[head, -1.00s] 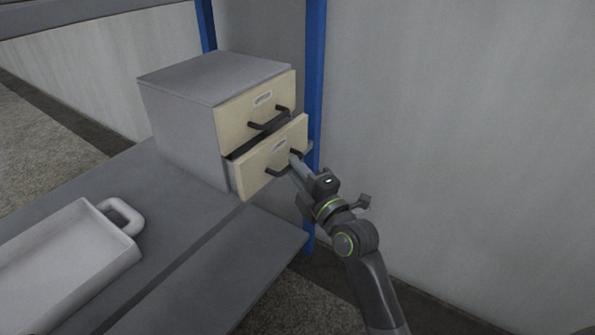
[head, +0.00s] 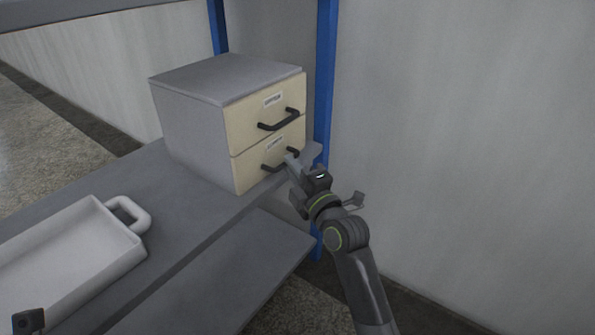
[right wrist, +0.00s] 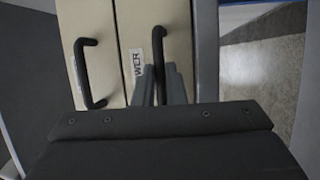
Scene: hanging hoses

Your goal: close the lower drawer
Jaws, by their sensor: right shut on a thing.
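The lower drawer (head: 255,166) is in the small grey cabinet (head: 190,125), which stands on the shelf. Its cream front looks flush with the upper drawer (head: 262,115), with only a thin seam between them. My right gripper (head: 293,160) is at the lower drawer's black handle (head: 268,166), shut on it. In the right wrist view the gripper's fingers (right wrist: 171,85) are at the handle (right wrist: 158,66), beside a white label. A small dark piece of my left gripper (head: 28,319) shows at the bottom left corner; its fingers cannot be made out.
A white tray with a looped handle (head: 75,250) lies on the grey shelf (head: 185,225) at left. A blue post (head: 325,80) stands close to the right of the cabinet. A grey wall (head: 460,130) is behind at right.

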